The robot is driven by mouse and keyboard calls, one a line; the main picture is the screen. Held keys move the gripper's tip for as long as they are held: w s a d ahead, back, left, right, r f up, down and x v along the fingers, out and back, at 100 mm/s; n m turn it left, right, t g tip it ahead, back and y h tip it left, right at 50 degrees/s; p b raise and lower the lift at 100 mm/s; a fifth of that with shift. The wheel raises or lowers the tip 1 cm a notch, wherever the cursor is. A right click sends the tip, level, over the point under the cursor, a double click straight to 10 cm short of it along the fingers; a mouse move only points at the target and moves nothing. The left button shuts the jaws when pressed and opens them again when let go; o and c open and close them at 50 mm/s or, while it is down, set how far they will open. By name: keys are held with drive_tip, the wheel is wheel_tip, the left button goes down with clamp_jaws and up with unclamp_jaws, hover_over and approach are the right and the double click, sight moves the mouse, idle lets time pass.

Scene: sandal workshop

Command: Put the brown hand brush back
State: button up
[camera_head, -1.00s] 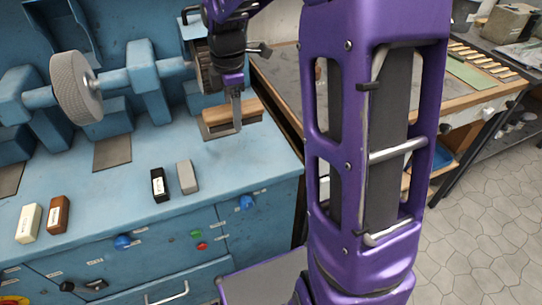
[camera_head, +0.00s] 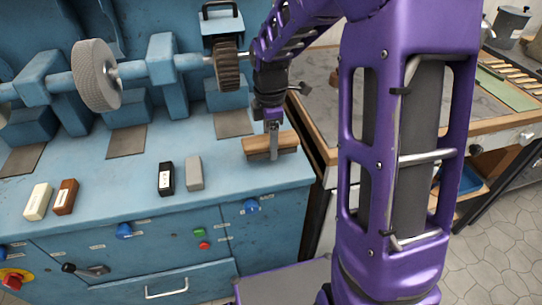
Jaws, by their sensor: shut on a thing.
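The brown hand brush (camera_head: 256,144) has a light wooden back with darker bristles below. It is at the right end of the blue machine bench (camera_head: 120,183), near the edge. My gripper (camera_head: 273,150) points straight down and is shut on the brush near its middle. Whether the bristles touch the bench top or are just above it I cannot tell. The far finger is hidden.
A grey wheel (camera_head: 97,75) and a dark brush wheel (camera_head: 227,66) sit on the shaft behind. White (camera_head: 38,202), brown (camera_head: 66,197), black (camera_head: 166,179) and grey (camera_head: 194,173) blocks lie at left. A wooden-edged table (camera_head: 330,120) stands right.

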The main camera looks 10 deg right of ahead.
sight(270, 163)
drive_tip(key=shift+f+b, duration=0.35)
drive_tip(key=shift+f, duration=1.65)
drive_tip(key=shift+f, duration=0.1)
drive_tip(key=o, duration=1.2)
wheel_tip(270, 163, up, 12)
drive_tip(key=shift+r+p, duration=0.1)
drive_tip(key=shift+p, duration=1.05)
drive_tip(key=shift+r, duration=0.1)
